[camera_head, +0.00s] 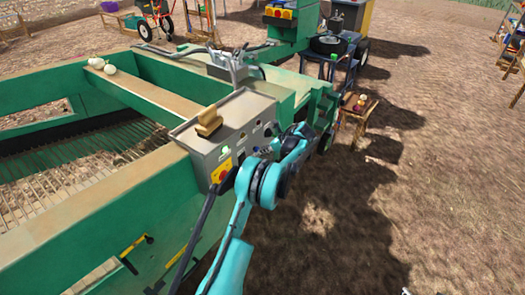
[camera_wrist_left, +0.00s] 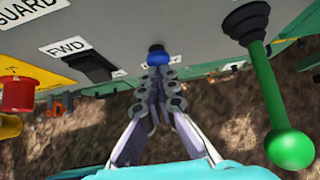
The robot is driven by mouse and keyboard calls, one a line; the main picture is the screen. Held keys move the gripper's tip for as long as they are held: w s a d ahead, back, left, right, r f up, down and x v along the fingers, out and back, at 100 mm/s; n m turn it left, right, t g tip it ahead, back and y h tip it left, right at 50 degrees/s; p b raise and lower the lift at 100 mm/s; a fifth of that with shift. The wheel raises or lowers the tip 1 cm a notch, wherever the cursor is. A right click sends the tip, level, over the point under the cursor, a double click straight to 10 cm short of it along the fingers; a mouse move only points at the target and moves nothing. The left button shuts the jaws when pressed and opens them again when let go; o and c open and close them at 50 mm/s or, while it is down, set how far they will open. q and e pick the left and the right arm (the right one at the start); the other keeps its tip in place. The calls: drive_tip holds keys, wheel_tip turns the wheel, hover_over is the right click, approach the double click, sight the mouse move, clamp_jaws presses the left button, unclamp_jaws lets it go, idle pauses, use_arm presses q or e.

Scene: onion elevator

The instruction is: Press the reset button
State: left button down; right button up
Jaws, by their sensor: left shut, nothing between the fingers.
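A small blue button (camera_wrist_left: 157,56) with a dark collar sits on the grey control panel (camera_wrist_left: 140,25) in the left wrist view. It carries no readable label, so I cannot confirm it is the reset button. My left gripper (camera_wrist_left: 157,74) is shut and empty, its fingertips right at the blue button. I cannot tell whether they touch or press it. In the head view the teal left arm reaches up to the front of the grey control box (camera_head: 250,105), and its fingers are mostly hidden behind the arm.
A black FWD switch (camera_wrist_left: 92,66) and a red button (camera_wrist_left: 17,95) lie left of my fingers. A green-knobbed lever (camera_wrist_left: 290,149) juts out on the right. The green machine (camera_head: 130,225) fills the left; open soil (camera_head: 420,210) lies right.

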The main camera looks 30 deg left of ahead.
use_arm(q)
drive_tip(key=d+f+p+v, duration=0.1)
drive_tip(key=p+v, duration=0.1)
drive_tip(key=v, duration=1)
drive_tip(key=shift+d+p, duration=0.25)
drive_tip(key=shift+p, duration=0.05)
use_arm(e)
drive_tip(key=shift+s+d+r, duration=0.1)
drive_tip(key=shift+d+r, duration=0.15)
drive_tip(key=shift+r, duration=0.35)
drive_tip(key=shift+d+r, duration=0.2)
drive_tip(key=shift+r, duration=0.4)
use_arm(q)
drive_tip(key=shift+f, duration=0.15)
